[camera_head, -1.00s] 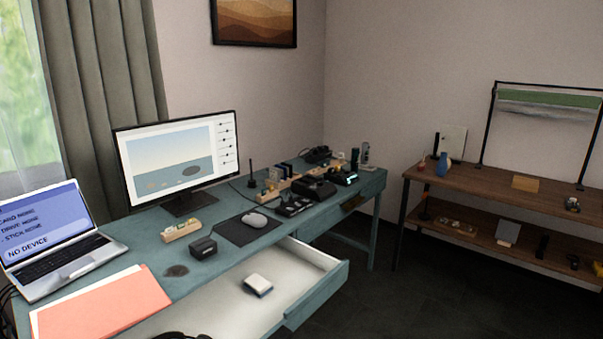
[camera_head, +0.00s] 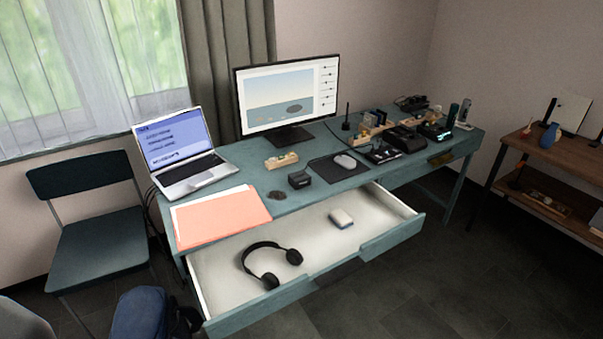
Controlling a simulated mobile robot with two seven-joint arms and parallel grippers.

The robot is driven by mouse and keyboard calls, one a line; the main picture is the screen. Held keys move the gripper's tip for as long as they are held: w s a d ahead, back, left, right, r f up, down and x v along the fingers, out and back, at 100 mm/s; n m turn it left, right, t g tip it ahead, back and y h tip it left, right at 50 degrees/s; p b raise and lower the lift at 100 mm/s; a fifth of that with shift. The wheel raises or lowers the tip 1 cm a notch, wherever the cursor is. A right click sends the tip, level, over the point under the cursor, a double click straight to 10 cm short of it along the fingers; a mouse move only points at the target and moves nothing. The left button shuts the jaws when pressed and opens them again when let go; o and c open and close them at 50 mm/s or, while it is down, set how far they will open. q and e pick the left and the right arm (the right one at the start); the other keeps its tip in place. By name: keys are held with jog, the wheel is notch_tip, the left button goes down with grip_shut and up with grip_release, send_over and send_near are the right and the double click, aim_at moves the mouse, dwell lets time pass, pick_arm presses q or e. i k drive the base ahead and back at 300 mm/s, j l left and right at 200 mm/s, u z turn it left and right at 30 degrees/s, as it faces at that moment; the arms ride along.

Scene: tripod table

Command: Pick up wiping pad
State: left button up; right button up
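A small white pad with a bluish edge (camera_head: 341,218), which looks like the wiping pad, lies flat in the open desk drawer (camera_head: 230,257), toward its back right. Nothing covers it. A dark round patch (camera_head: 277,195) is on the desktop in front of the small wooden holder; I cannot tell what it is. Neither of my grippers is in view.
Black headphones (camera_head: 270,265) lie in the drawer, left of the pad. The teal desk (camera_head: 245,178) holds a laptop (camera_head: 180,155), salmon folder (camera_head: 222,215), monitor (camera_head: 287,97), black box (camera_head: 299,180) and mouse (camera_head: 345,161). A chair (camera_head: 95,240) stands left; floor is clear at front right.

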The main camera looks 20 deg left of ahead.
aim_at(338, 217)
jog(key=i+l+u, duration=0.25)
jog(key=i+l, duration=0.25)
jog(key=i+l+u, duration=0.25)
jog(key=i+l, duration=0.35)
jog(key=i, duration=0.05)
